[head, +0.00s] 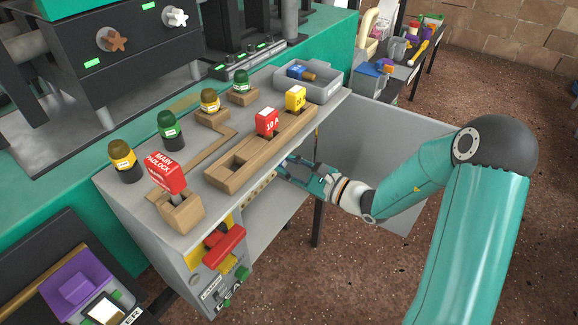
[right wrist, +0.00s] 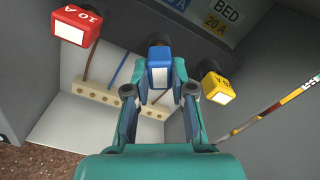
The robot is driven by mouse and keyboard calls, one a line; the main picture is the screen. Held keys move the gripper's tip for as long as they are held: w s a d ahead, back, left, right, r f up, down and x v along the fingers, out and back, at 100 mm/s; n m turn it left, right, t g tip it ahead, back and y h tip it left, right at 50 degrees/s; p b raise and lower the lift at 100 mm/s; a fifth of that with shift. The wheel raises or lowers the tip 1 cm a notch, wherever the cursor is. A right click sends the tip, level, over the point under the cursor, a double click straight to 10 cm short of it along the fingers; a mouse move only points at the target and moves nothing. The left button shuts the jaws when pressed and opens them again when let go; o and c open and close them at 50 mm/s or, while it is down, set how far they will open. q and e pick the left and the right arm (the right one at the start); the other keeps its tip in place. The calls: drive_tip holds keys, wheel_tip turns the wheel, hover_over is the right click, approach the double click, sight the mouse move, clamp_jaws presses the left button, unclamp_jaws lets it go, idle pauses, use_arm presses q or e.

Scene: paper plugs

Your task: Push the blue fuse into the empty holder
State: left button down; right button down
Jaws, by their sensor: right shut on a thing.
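My right gripper (head: 284,168) reaches under the worktop, through the open front of the grey cabinet. In the right wrist view the right gripper (right wrist: 160,95) is shut on a blue fuse (right wrist: 158,72) with a white label. A black holder (right wrist: 159,42) shows just behind the blue fuse; I cannot tell how far the fuse sits in it. A red 10 A fuse (right wrist: 76,24) is to the left and a yellow fuse (right wrist: 217,88) to the right, both at dark holders. The head view does not show the held fuse. My left gripper is not in view.
The cabinet's door (head: 390,150) stands open beside my right arm. A wooden rack (head: 215,174) on the worktop holds a red fuse (head: 267,121) and a yellow fuse (head: 295,98). A grey tray (head: 322,92) holds a blue-and-brown item. A striped rod (right wrist: 270,115) is right of the gripper.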

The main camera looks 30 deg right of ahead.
sight(284, 164)
drive_tip(key=shift+w+a, duration=0.2)
drive_tip(key=shift+w, duration=0.35)
drive_tip(key=c, duration=0.9)
unclamp_jaws()
drive_tip(key=shift+s, duration=0.1)
drive_tip(key=shift+b+v, duration=0.35)
drive_tip(key=shift+v, duration=2.35)
drive_tip(key=v, duration=1.2)
